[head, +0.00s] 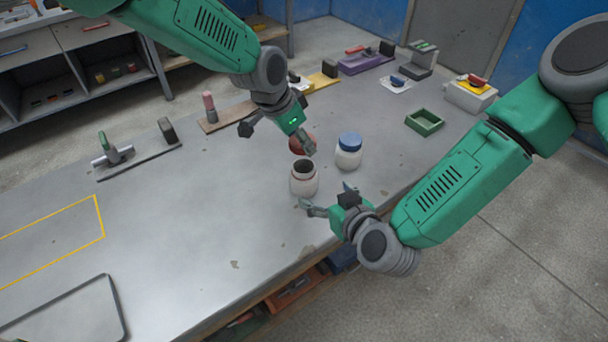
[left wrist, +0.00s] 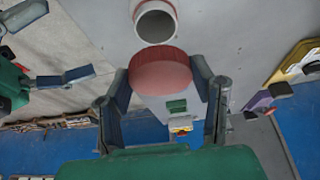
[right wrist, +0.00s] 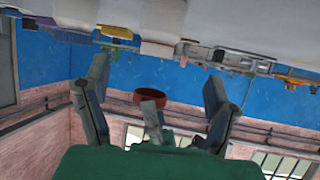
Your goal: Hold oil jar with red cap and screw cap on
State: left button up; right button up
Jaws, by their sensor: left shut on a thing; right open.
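The open white oil jar (head: 303,182) stands upright on the grey table, its dark mouth facing up. Its round mouth also shows in the left wrist view (left wrist: 156,22). The red cap (head: 296,146) is held just above and behind the jar, apart from it. My left gripper (left wrist: 162,74) is shut on the cap, one finger on each side. The cap also shows in the right wrist view (right wrist: 150,97). My right gripper (head: 325,198) is open and empty, low at the jar's near right side, fingers pointing toward it. Whether a finger touches the jar is unclear.
A second white jar with a blue cap (head: 349,157) stands close by on the right. A green tray (head: 424,122) is farther right. Fixtures and small blocks line the table's back edge. The table left of the jar is mostly clear. The near table edge is below my right gripper.

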aim_at(309, 175)
pick_arm(q)
jog(key=shift+w+d, duration=0.15)
jog(key=shift+w, duration=0.05)
pick_arm(e)
jog(key=shift+w+a+r, duration=0.15)
jog(key=shift+w+r, duration=0.2)
jog(key=shift+r, duration=0.05)
jog(key=x, duration=1.2)
jog(key=c, duration=1.7)
pick_arm(q)
jog(key=shift+s+f, duration=0.1)
jog(key=shift+f, duration=2.3)
jog(key=shift+f, duration=0.85)
